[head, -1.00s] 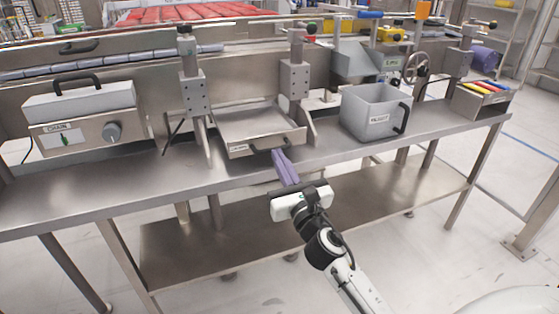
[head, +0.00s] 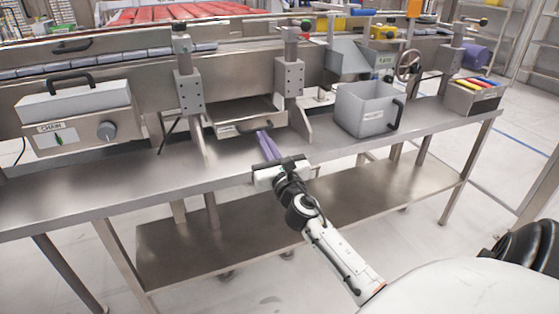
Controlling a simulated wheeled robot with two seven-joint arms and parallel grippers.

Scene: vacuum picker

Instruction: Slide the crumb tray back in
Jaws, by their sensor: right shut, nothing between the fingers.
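The crumb tray (head: 240,113) is a shallow metal tray with a front panel and a dark handle (head: 246,127). It sits between two upright metal posts, under the conveyor side, with its front part showing. My right gripper (head: 266,140) has purple fingers, shut and empty, just in front of and below the tray's front panel, near the right end of the handle. I cannot tell whether the fingertips touch the panel. My left gripper is not in view.
A grey bin (head: 362,113) stands right of the tray on the steel table (head: 120,178). A box with a knob and a "CHAIN" label (head: 75,130) stands left. A small box of coloured items (head: 472,97) is at the right end. The table front is clear.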

